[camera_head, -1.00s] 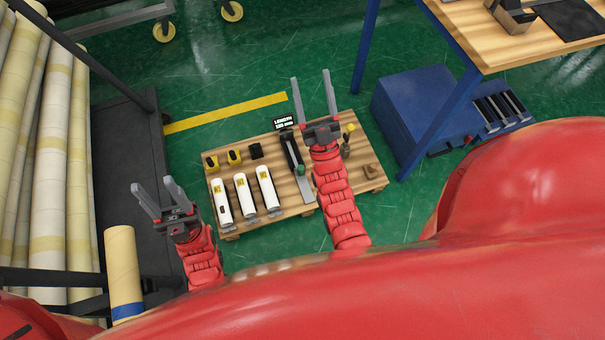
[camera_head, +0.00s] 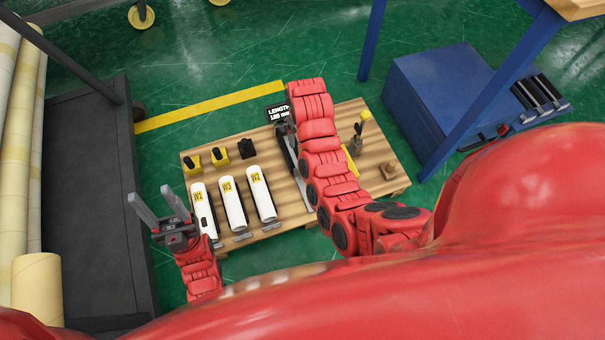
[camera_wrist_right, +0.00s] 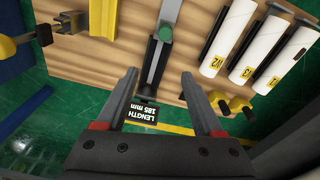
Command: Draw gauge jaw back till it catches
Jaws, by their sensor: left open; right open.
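The gauge (camera_head: 289,150) is a dark rail on the wooden board, partly hidden under my right arm in the head view. Its display (camera_head: 277,113) reads LENGTH 185 mm. My left gripper (camera_head: 149,190) is open and empty, left of the board.
Three white wrapped rolls, W1 (camera_head: 204,212), W3 (camera_head: 232,203) and W2 (camera_head: 262,195), lie on the board (camera_head: 375,145). Yellow and black blocks (camera_head: 219,149) sit behind them. A yellow-topped post (camera_head: 358,135) stands right of my arm. A blue cabinet (camera_head: 435,85) is further right.

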